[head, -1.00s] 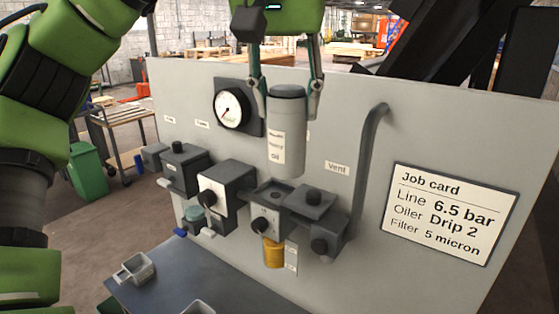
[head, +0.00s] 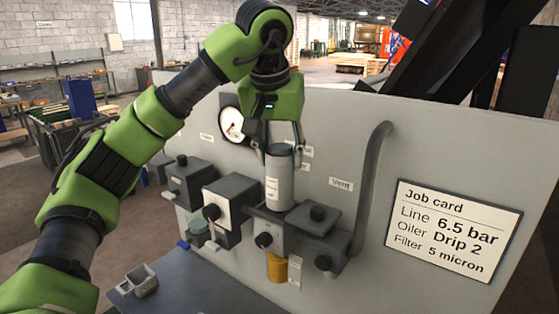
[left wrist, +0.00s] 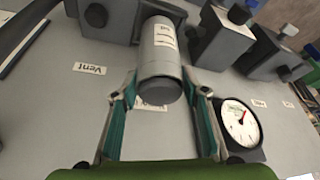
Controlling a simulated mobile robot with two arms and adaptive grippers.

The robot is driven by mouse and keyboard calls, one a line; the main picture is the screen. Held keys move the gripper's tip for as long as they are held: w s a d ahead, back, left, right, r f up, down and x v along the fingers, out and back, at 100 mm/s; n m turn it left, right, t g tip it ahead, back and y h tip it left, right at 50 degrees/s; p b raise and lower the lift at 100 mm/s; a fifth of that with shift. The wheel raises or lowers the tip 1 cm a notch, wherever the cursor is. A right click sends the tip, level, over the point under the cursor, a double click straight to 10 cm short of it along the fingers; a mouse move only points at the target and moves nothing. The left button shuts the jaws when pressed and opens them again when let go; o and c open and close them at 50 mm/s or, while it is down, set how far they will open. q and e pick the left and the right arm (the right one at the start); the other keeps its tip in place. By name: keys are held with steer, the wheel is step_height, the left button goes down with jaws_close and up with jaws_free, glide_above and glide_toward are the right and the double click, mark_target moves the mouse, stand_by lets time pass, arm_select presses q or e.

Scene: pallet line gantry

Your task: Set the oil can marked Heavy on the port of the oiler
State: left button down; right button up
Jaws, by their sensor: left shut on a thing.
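A grey cylindrical oil can (head: 280,182) with a white label stands upright at the oiler (head: 268,236), the block with a black knob and an amber bowl below. Its base is at the block's top face and hides the port; I cannot tell whether it is fully seated. My left gripper (head: 281,154) points down and is shut on the can's upper end. In the left wrist view the can (left wrist: 162,52) lies between the two fingers (left wrist: 159,85), its far end against the dark block. The label is too small to read now. My right gripper is not in view.
A job card (head: 452,230) reads "Oiler Drip 2". A small tray (head: 138,281) sits on the shelf below.

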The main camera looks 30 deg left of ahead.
arm_select(q)
steer(key=shift+f, duration=0.65)
steer(key=shift+f, duration=0.1)
steer(key=c, duration=1.2)
jaws_free()
steer(key=shift+f, duration=0.1)
steer(key=shift+c, duration=0.2)
steer(key=shift+s+r, duration=0.1)
steer(key=shift+r, duration=0.3)
steer(key=v, duration=1.1)
steer(key=shift+r+p, duration=0.25)
steer(key=shift+p, duration=0.1)
